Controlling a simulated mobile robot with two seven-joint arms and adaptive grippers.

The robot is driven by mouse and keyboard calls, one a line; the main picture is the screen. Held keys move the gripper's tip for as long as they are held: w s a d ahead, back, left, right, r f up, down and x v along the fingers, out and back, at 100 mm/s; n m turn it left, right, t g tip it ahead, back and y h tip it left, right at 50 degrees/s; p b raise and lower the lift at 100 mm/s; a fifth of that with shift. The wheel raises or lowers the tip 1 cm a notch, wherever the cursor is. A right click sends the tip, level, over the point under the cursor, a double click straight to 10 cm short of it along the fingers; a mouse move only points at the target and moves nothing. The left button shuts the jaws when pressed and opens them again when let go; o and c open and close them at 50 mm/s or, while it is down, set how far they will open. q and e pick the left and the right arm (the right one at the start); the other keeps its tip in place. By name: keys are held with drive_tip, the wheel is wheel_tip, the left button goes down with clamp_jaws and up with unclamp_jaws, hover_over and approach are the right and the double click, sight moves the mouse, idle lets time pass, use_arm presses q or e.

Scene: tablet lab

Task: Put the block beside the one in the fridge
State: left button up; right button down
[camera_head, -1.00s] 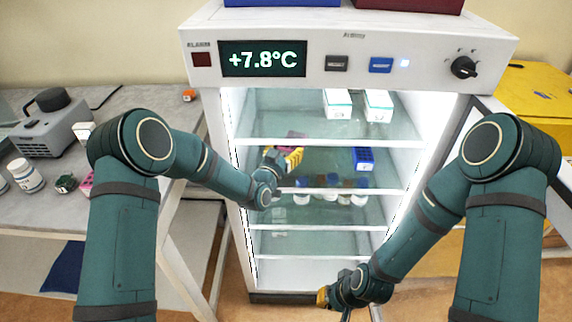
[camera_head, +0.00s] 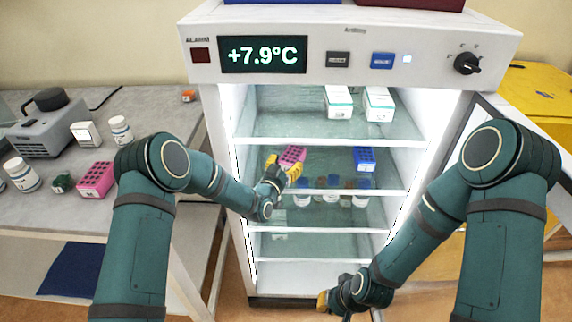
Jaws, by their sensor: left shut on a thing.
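A pink block with holes (camera_head: 292,155) is held by my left gripper (camera_head: 285,166), which is shut on it inside the open fridge (camera_head: 212,120). The pink block is over the left-middle part of the second shelf; I cannot tell whether it touches the shelf. A blue block with holes (camera_head: 364,159) sits on the same shelf to the right, with a clear gap between them. Another pink block (camera_head: 96,179) lies on the left table. My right gripper (camera_head: 323,300) is low, in front of the fridge's base; its fingers are too hidden to tell their state.
White boxes (camera_head: 338,103) stand on the top shelf. Several bottles (camera_head: 333,192) stand on the shelf below the blocks. The fridge door (camera_head: 458,140) is swung open at the right. The left table (camera_head: 150,110) holds a grey device and white bottles.

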use_arm(q)
drive_tip(key=shift+f, duration=0.1)
drive_tip(key=o, duration=1.3)
drive_tip(key=p+v, duration=0.2)
drive_tip(key=v, duration=1)
drive_tip(key=s+a+f+n+g+y, duration=0.2)
drive_tip(key=s+f+n+g, duration=0.1)
drive_tip(key=s+f+g, duration=0.45)
drive_tip(key=s+f+n+g, duration=0.1)
drive_tip(key=s+f+g, duration=0.1)
drive_tip(key=s, duration=0.4)
drive_tip(key=s+a+f+n+g, duration=0.1)
drive_tip(key=s+f+g, duration=0.1)
drive_tip(key=s, duration=0.4)
drive_tip(key=s+f+n+g+y, duration=0.1)
drive_tip(key=s+f+g, duration=0.1)
drive_tip(key=s, duration=0.4)
drive_tip(key=shift+s+a+g, duration=0.3)
drive_tip(key=shift+a+g, duration=0.05)
drive_tip(key=shift+g, duration=0.4)
